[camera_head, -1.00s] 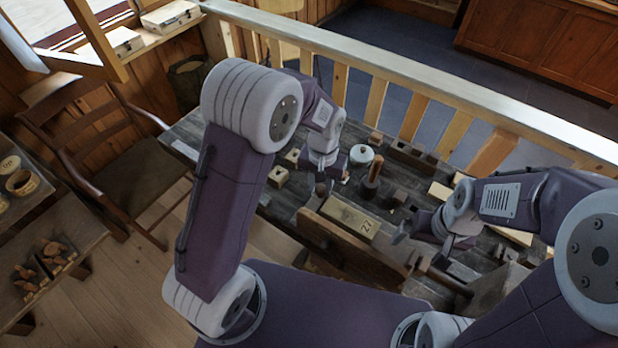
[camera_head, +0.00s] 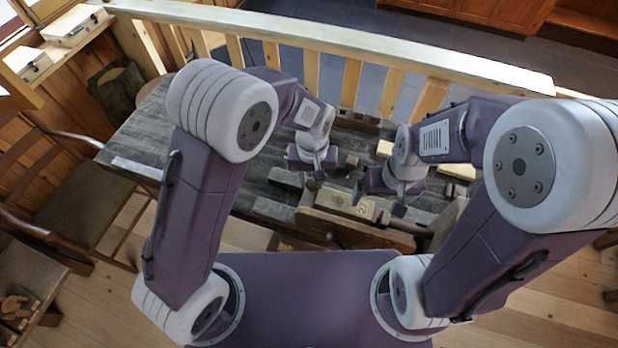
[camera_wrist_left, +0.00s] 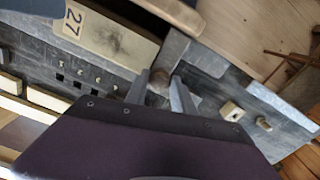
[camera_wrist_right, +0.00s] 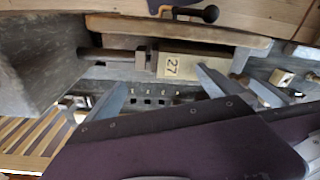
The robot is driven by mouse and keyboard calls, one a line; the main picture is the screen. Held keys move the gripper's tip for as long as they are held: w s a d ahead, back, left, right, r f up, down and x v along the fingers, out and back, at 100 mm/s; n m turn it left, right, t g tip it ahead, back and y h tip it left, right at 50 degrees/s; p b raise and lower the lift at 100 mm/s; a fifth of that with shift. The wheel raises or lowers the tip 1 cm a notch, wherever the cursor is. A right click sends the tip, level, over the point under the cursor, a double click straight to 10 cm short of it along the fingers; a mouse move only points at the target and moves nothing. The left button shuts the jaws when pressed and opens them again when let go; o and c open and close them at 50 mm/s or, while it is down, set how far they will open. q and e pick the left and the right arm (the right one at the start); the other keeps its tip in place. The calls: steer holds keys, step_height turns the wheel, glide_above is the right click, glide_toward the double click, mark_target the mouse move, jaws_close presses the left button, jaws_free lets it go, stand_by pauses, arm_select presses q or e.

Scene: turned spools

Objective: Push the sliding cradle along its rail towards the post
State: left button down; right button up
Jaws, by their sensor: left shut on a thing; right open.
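My left gripper (camera_head: 320,171) is low over the bench, left of and behind the pale wooden block marked 27 (camera_head: 345,203). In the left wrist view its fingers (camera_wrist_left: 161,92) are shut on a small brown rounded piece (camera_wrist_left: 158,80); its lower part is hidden. My right gripper (camera_head: 380,201) is open and empty close to the right end of the marked block. The right wrist view shows its fingers (camera_wrist_right: 237,88) spread in front of that block (camera_wrist_right: 195,64). I cannot tell for sure which parts are the cradle, the rail and the post.
A brown board (camera_head: 355,230) stands along the bench's near side. A big grey block (camera_wrist_right: 45,55) with a dark rod (camera_wrist_right: 110,55) shows in the right wrist view. A pale railing (camera_head: 330,38) runs behind the bench.

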arm_select(q)
steer(key=shift+w, duration=0.1)
steer(key=c, duration=1.1)
jaws_free()
steer(key=shift+d, duration=0.15)
steer(key=shift+o, duration=0.2)
step_height(320, 180, up, 9)
steer(key=b, duration=0.1)
steer(key=shift+w, duration=0.1)
